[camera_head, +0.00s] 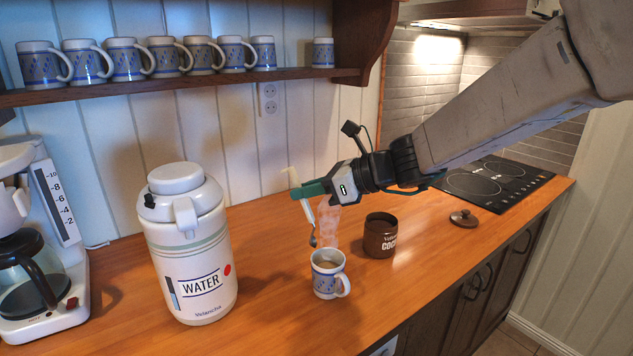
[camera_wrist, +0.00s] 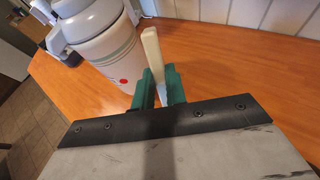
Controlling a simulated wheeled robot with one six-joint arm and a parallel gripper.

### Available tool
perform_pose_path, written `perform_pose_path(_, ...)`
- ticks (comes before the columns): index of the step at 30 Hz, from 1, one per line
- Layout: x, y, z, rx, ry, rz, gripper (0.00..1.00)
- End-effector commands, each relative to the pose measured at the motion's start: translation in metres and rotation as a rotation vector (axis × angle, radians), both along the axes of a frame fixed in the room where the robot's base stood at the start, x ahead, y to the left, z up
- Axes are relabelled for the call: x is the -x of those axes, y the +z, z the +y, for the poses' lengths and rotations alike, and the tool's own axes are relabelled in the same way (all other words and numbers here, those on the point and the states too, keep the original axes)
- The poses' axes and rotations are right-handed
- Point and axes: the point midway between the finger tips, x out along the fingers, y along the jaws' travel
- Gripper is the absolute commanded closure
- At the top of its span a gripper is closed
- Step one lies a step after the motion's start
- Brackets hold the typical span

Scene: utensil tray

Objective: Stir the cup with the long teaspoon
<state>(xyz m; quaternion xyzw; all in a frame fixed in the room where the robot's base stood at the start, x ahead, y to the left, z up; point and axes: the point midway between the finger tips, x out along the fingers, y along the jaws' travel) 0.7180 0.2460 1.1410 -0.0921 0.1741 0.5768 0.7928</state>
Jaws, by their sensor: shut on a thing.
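My gripper (camera_head: 300,190) has green fingers and is shut on the long teaspoon (camera_head: 308,211). The teaspoon's cream handle sticks up above the fingers, and its shaft slants down to a dark bowl end. In the wrist view the cream handle (camera_wrist: 152,50) stands between the green fingers (camera_wrist: 160,90). The cup (camera_head: 326,281), white with a blue pattern, stands upright on the counter with brown liquid in it and steam above. The spoon's bowl end appears above the cup's rim, slightly left of its middle. It appears apart from the cup.
A big white water flask (camera_head: 190,250) stands left of the cup. A brown cocoa jar (camera_head: 380,240) stands open behind right, its lid (camera_head: 463,218) farther right. A coffee maker (camera_head: 40,250) is far left. Several mugs (camera_head: 125,60) line the shelf (camera_head: 200,84) above.

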Motion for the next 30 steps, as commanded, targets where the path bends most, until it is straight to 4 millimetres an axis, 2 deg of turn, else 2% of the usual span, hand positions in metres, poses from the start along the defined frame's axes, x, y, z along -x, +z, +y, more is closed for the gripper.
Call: perform_pose_path(30,0.012,-0.075,-0.027,0.001,-0.001,0.001,1.00)
